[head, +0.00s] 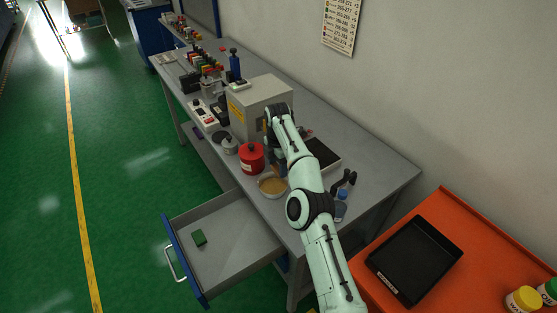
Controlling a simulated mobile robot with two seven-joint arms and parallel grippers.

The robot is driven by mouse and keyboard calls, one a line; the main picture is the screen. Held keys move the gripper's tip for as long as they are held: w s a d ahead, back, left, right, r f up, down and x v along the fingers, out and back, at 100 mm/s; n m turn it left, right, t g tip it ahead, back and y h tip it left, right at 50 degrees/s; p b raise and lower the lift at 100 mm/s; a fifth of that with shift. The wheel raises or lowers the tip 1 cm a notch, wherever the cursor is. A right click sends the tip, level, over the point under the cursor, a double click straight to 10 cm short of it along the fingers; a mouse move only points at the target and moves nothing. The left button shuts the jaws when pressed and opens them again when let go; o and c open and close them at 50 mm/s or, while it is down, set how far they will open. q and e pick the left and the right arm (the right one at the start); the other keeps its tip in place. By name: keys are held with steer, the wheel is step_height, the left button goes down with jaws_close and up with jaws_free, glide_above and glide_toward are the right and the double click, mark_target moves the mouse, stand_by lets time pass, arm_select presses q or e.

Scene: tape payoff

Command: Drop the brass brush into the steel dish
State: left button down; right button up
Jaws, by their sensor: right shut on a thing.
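A round, pale-rimmed dish (272,186), tan inside, stands near the front edge of the grey bench; it appears to be the steel dish. No brush shows clearly elsewhere. I cannot tell whether the gripper touches the dish. My left gripper is out of view.
A red can (251,160) stands close to the dish's left. A beige box (258,106) is behind. An open drawer (222,245) holding a green block (200,238) juts out in front. A black tray (414,260) lies on the orange cart (482,238) at right.

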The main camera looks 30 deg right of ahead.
mark_target(278, 168)
steer(key=f, duration=0.3)
steer(key=shift+s+f, duration=0.2)
steer(key=shift+f, duration=1.15)
steer(key=shift+w, duration=0.1)
steer(key=o, duration=1.1)
steer(key=shift+r, duration=0.1)
